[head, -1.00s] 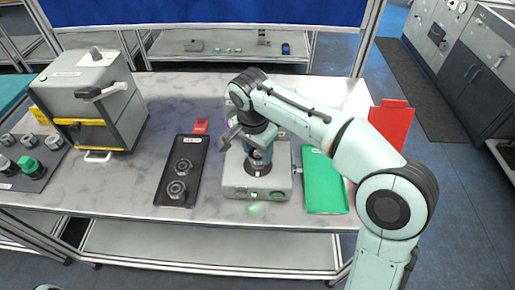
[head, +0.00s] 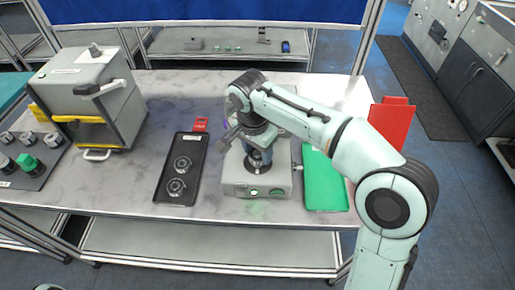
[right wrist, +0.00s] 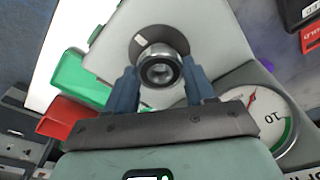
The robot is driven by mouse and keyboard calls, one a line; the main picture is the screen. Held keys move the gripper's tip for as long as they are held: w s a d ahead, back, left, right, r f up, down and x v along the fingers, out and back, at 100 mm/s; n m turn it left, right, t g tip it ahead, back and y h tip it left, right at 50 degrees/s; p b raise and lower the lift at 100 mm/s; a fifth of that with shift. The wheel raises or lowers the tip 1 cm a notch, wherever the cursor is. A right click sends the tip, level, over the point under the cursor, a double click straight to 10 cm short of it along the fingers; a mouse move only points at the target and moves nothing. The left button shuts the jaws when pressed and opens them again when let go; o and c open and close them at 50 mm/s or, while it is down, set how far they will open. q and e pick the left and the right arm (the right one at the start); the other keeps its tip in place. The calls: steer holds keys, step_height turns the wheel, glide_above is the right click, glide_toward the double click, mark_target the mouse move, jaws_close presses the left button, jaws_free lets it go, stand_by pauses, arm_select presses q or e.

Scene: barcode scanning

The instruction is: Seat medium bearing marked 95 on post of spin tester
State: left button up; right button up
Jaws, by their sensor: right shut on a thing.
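The spin tester (head: 236,178) is a pale grey box with a green light on its front, on the table in the head view. My right gripper (head: 259,166) points down over its top. In the right wrist view, the blue fingers of the right gripper (right wrist: 162,88) are shut on a metal bearing (right wrist: 160,69), a ring with a dark centre. A dark round base with a small white label (right wrist: 141,42) shows behind the bearing. The post is not clearly visible, so I cannot tell whether the bearing is fully down on it. The 95 mark is not readable. My left gripper is not in view.
A black tray (head: 168,197) with two bearings (head: 177,186) lies left of the tester. A green tray (head: 323,185) and red bin (head: 392,123) are at right. A grey machine (head: 85,85) stands at left. The tester's dial gauge (right wrist: 262,112) is close beside the gripper.

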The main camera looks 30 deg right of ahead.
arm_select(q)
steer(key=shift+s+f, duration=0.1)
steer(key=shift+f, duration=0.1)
arm_select(e)
steer(key=shift+f, duration=0.45)
steer(key=o, duration=1.5)
steer(key=shift+o, duration=0.2)
step_height(320, 180, up, 3)
steer(key=shift+f+p, duration=0.1)
steer(key=shift+p, duration=0.9)
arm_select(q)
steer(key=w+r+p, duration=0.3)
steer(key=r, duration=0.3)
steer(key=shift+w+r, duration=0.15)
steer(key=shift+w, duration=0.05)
arm_select(e)
step_height(320, 180, up, 5)
steer(key=shift+w+f, duration=0.1)
steer(key=shift+f, duration=0.05)
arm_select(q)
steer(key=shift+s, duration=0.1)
